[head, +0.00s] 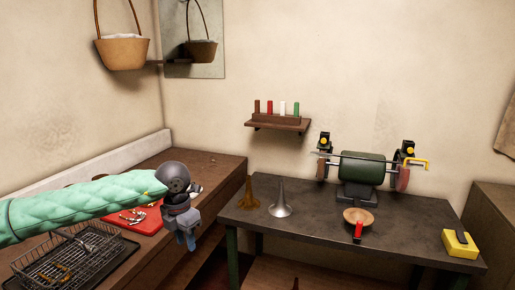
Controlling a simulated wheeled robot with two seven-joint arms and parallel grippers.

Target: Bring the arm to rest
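My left arm comes in from the left in a quilted mint-green sleeve and reaches over the brown counter (215,166). My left gripper (188,240) hangs at its end, pointing down, in front of the counter's edge and left of the dark workbench. I see nothing held in it, but its fingers are too small to tell how far apart they are. My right arm and gripper are not in view.
The workbench (330,230) bears a brass horn (249,194), a silver horn (281,200), a green grinder (362,170), a bowl (352,216) and a yellow box (460,243). A red mat (146,221) and wire basket (70,259) are on the counter.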

